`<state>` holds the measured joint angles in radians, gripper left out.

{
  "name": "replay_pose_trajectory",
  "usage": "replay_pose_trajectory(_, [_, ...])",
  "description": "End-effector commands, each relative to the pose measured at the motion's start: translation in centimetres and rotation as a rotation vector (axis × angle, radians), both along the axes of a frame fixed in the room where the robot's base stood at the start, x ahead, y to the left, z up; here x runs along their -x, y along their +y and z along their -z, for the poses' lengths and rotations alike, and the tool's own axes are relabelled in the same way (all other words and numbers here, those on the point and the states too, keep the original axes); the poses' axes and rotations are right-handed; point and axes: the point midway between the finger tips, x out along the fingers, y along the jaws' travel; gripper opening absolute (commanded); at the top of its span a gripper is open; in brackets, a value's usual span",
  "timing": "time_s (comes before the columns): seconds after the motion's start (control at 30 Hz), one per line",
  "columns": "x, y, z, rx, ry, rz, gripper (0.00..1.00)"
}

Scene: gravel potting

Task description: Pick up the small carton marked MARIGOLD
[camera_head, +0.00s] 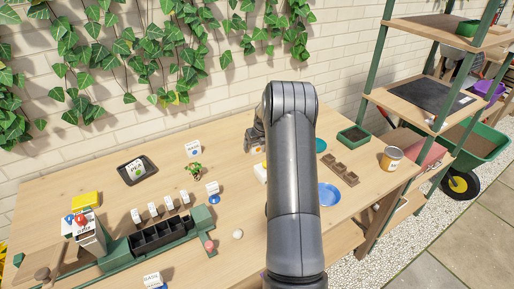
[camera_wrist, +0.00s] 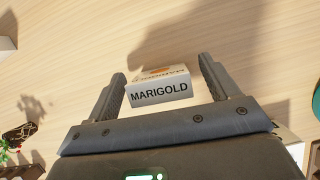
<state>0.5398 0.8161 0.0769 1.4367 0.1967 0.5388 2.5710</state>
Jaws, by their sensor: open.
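The small white carton marked MARIGOLD (camera_wrist: 159,92) lies on the wooden table in the wrist view, its lettered face toward me and an orange picture on its top. My gripper (camera_wrist: 163,82) is open, with one finger on either side of the carton and a visible gap on each side. In the head view my gripper (camera_head: 255,138) is beyond my arm, near the back of the table. The carton is mostly hidden there by my gripper and arm.
A white carton (camera_head: 193,149) and a small green plant (camera_head: 194,169) stand left of my gripper. A black divided tray (camera_head: 160,234) is front left. A blue plate (camera_head: 328,194), a green tray (camera_head: 353,135) and a tin (camera_head: 391,158) are to the right.

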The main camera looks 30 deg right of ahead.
Motion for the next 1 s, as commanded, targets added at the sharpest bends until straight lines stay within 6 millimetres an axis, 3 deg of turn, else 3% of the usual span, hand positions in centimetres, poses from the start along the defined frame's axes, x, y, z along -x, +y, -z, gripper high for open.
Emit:
replay_pose_trajectory(0.3, [-0.41, -0.01, 0.84, 0.0, -0.002, 0.0, 0.79])
replay_pose_trajectory(0.87, [-0.39, 0.0, 0.83, 0.0, -0.001, -0.001, 0.33])
replay_pose_trajectory(1.0, [-0.39, 0.0, 0.82, 0.0, -0.001, -0.001, 0.32])
